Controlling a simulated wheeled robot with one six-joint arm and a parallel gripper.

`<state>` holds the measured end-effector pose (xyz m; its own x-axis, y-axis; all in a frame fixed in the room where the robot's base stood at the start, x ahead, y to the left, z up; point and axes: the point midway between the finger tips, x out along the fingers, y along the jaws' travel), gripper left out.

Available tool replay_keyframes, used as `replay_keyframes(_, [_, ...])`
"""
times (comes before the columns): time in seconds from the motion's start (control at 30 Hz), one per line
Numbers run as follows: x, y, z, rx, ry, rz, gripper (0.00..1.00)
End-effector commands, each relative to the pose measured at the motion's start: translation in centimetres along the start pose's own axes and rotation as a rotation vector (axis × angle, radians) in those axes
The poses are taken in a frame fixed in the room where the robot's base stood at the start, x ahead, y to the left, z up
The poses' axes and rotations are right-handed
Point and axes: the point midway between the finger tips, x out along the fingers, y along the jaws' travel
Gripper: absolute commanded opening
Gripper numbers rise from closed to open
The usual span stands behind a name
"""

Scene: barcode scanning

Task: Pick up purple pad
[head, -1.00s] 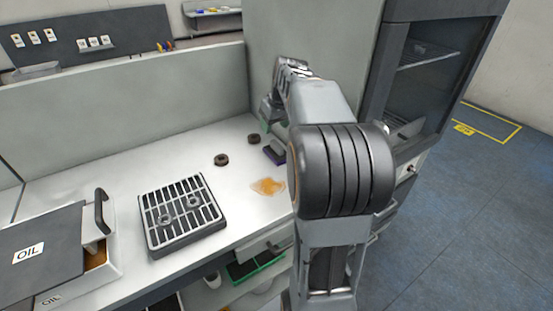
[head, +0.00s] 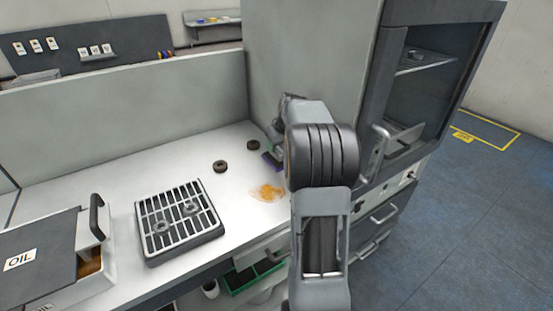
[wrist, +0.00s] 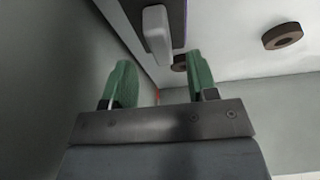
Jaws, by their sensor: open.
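The purple pad (head: 269,160) lies on the white worktop near the tall grey cabinet, partly hidden behind my arm in the head view. In the wrist view, a light grey handle-like block (wrist: 157,35) with a thin purple edge (wrist: 178,22) shows at the top, just beyond the fingertips; this appears to be the pad. My gripper (wrist: 160,80) has green fingers spread apart with nothing between them. The block lies ahead of the gap between the fingers. In the head view, the gripper is mostly hidden by my arm.
A black-and-silver grate (head: 180,222) and an OIL box (head: 40,255) stand further left. The cabinet wall (head: 310,50) is close behind my arm.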

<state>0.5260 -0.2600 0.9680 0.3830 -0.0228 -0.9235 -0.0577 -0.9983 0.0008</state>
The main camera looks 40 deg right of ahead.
Motion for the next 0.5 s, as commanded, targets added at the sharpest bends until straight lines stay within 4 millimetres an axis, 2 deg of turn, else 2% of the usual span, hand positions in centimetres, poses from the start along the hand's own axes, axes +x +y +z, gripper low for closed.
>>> replay_keyframes(0.2, [3.0, -0.2, 0.1, -0.001, -0.003, -0.002, 0.53])
replay_keyframes(0.5, [3.8, -0.2, 0.1, 0.0, 0.0, 0.0, 0.53])
